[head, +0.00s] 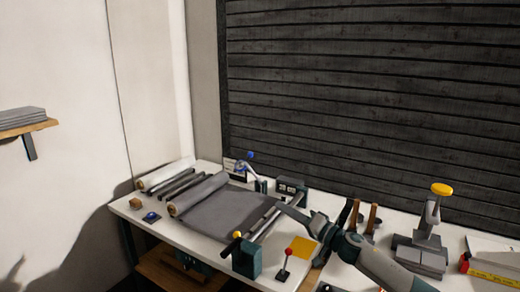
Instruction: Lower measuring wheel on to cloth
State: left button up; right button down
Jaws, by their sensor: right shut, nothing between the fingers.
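The grey cloth (228,215) lies flat across the table, drawn from a thick grey roll (200,194). Behind its far edge stands a pale lever arm with a blue knob (250,155), tilted up; it seems to be the measuring wheel's arm. The wheel itself is too small to make out. A dark counter box (291,184) stands to the right of it. My right gripper (281,207) is shut and empty, close to the cloth's right edge and the long bar, in front of the counter box. My left gripper is not in view.
A long bar (262,222) runs along the cloth's right side, with a yellow-knobbed teal block (246,258) at its near end. A red-knobbed lever (286,262) and yellow square (302,246) lie near my right arm. A yellow-topped press (437,215) stands at right.

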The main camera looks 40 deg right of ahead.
aim_at(249, 155)
jog(key=i+l, duration=0.55)
jog(key=l, duration=0.15)
jog(key=i+l, duration=0.55)
jog(key=l, duration=0.15)
